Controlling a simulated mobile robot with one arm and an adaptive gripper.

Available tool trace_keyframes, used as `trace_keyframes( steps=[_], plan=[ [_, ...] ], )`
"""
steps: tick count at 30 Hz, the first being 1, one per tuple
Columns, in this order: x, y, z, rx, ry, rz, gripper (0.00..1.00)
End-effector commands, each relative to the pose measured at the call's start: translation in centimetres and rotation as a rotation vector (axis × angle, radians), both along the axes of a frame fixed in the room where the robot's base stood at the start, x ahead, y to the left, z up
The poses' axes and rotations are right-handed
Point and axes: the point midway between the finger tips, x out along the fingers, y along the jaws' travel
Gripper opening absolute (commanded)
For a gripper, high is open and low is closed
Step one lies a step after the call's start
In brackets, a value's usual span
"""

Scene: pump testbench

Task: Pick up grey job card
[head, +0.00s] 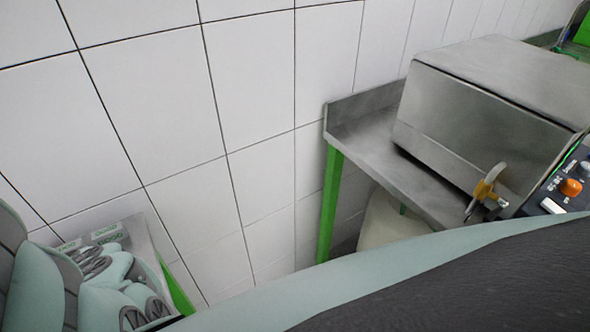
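I cannot make out a grey job card in the head view. My gripper's fingers cannot be made out either. Pale teal shapes with dark grey loops at the lower left may be part of my arm, but I cannot tell. They cover much of a grey surface there, so anything under them is hidden. My own body fills the bottom edge of the picture and hides what is below it.
A steel table (362,135) with a green leg (329,205) stands against the white tiled wall (150,110). On it is a steel box (470,125) with a brass-coloured valve (487,188). A control panel with an orange knob (570,187) is at right.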

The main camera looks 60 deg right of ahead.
Motion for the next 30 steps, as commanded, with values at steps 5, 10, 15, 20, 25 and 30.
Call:
trace_keyframes(
  steps=[5,10,15,20,25,30],
  plan=[
    [0.04,0.31,-0.14,-0.001,0.000,0.002,0.37],
    [0.05,0.29,-0.13,0.000,0.000,0.001,0.41],
    [0.08,0.27,-0.11,0.000,0.000,0.001,0.24],
    [0.09,0.25,-0.11,0.000,-0.001,0.000,0.07],
    [0.11,0.24,-0.11,0.000,0.000,0.000,0.00],
    [0.13,0.23,-0.11,0.000,0.000,-0.001,0.00]
  ],
)
